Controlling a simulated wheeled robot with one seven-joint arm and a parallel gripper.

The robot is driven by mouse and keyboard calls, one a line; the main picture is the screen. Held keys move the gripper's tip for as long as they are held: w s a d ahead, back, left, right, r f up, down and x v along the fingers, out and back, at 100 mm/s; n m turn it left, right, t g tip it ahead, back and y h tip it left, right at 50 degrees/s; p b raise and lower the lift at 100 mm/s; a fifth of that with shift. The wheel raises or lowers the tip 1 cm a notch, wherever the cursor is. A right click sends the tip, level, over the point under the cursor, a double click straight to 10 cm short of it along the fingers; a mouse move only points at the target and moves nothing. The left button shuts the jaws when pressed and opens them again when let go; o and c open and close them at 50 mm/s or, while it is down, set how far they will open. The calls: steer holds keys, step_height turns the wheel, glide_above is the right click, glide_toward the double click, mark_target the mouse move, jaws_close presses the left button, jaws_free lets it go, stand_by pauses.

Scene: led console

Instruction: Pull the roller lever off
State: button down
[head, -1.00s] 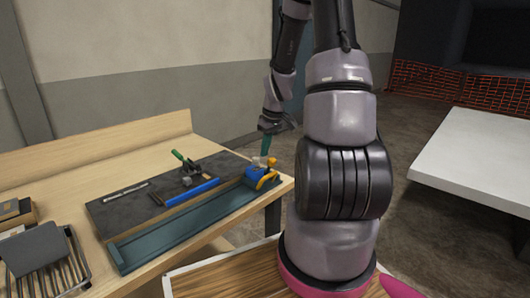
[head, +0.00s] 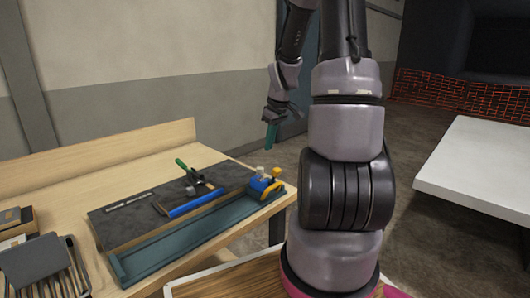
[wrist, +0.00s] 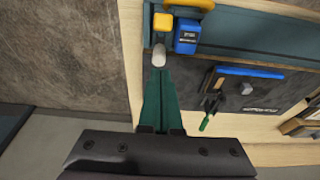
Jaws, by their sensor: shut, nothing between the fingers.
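A blue unit (head: 262,184) with a yellow block (head: 276,172), a curved yellow piece and a pale rounded knob (head: 260,170) sits at the right end of a teal tray. I cannot tell for sure which part is the roller lever. In the wrist view, the blue unit (wrist: 187,35), the yellow block (wrist: 163,21) and the pale knob (wrist: 159,55) lie just beyond my fingertips. My gripper (head: 270,147), with teal fingers, is shut and empty above the unit, apart from it in the head view. Its fingers (wrist: 160,74) point toward the knob in the wrist view.
The teal tray (head: 190,240) runs along the bench's front edge. A dark panel behind it holds a green-handled clamp (head: 182,164), a blue bar (head: 194,202) and a metal strip (head: 129,201). A wire rack (head: 60,275) stands at the left. A white table (head: 480,170) is at right.

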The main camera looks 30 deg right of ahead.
steer(key=shift+s+d+r, duration=0.25)
steer(key=shift+s+r, duration=0.45)
steer(key=shift+r, duration=0.15)
steer(key=shift+s+d+r, duration=0.25)
steer(key=shift+s+r, duration=0.45)
steer(key=shift+r, duration=0.15)
steer(key=s+a+r+m+t, duration=0.2)
steer(key=s+a+r+m, duration=0.2)
steer(key=s+a+r, duration=0.3)
steer(key=s+a+r+m+t+y, duration=0.1)
steer(key=s+a+r+m, duration=0.3)
steer(key=s+a+r, duration=0.4)
step_height(320, 180, up, 4)
steer(key=shift+s+r+t, duration=0.25)
steer(key=shift+s+t, duration=0.45)
